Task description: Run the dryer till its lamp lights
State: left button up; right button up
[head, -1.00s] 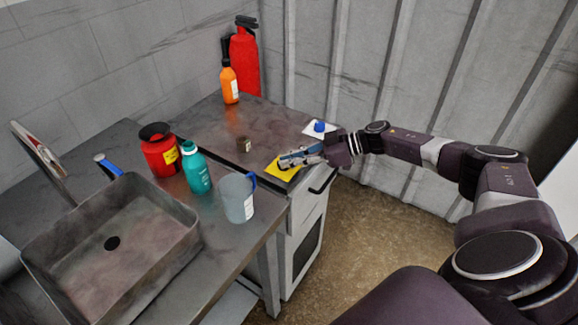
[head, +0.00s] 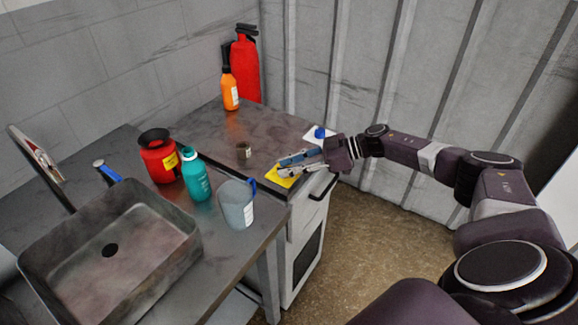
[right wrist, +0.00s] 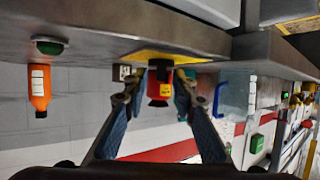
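A yellow plate (head: 277,180) lies near the front edge of the dark worktop. It also shows in the right wrist view (right wrist: 180,58). My right gripper (head: 281,167) is just over it, fingers pointing left. In the right wrist view its two fingers (right wrist: 159,88) stand apart with nothing held between them. Whether they touch the plate I cannot tell. A blue knob on a white plate (head: 320,132) is behind the gripper. A green dome (right wrist: 49,46) shows in the right wrist view. I cannot tell whether it is a lit lamp. My left gripper is not in view.
A red container (head: 158,158), teal bottle (head: 196,176) and clear jug (head: 237,206) stand by the sink (head: 60,248). An orange bottle (head: 230,93) and red extinguisher (head: 245,65) are at the back.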

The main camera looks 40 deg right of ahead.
jog(key=v, duration=1.2)
dwell(0.3)
